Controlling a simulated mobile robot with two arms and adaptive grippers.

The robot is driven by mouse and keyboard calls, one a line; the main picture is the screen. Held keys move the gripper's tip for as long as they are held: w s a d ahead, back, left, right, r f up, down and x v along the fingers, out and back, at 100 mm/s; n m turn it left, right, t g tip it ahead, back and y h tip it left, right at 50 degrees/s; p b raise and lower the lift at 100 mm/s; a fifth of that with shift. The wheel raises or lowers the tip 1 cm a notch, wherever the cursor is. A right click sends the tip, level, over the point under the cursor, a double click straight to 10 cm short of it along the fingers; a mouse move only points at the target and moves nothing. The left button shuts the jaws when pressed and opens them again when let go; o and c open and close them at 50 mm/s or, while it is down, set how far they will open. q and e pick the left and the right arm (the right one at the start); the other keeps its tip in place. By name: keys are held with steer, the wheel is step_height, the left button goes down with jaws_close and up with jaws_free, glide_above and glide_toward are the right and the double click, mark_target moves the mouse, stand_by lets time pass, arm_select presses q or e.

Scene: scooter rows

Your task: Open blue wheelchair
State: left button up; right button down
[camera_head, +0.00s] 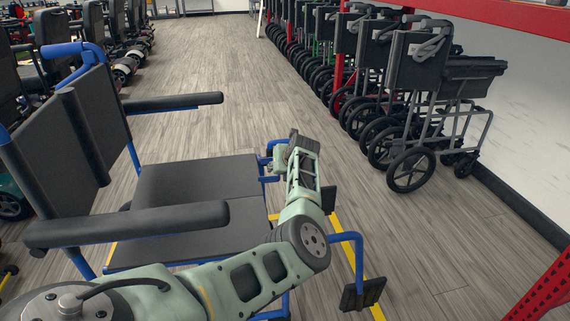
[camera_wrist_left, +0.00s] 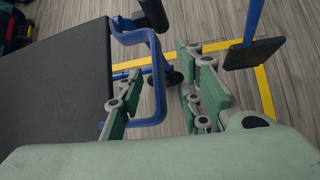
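The blue wheelchair (camera_head: 195,182) stands at the left of the head view, its blue frame carrying a black backrest, two black armrests and a black seat spread in two panels with a crease. My left arm reaches across its near side, and my left gripper (camera_head: 287,152) is at the front of the seat. In the left wrist view the left gripper (camera_wrist_left: 162,68) is open, with a bent blue frame tube (camera_wrist_left: 157,90) of the wheelchair between or just below its fingers; contact cannot be told. A footrest (camera_wrist_left: 252,53) is to the right. My right gripper is not in view.
Folded dark wheelchairs (camera_head: 415,100) stand in a row along the right wall, by a red rack. More wheelchairs and scooters (camera_head: 120,45) line the left. Yellow floor lines (camera_head: 347,245) run below the blue wheelchair. The wooden aisle (camera_head: 215,65) between the rows is clear.

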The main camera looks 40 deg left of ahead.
arm_select(q)
steer(key=v, duration=0.9)
steer(key=shift+d+r, duration=0.2)
steer(key=shift+s, duration=0.1)
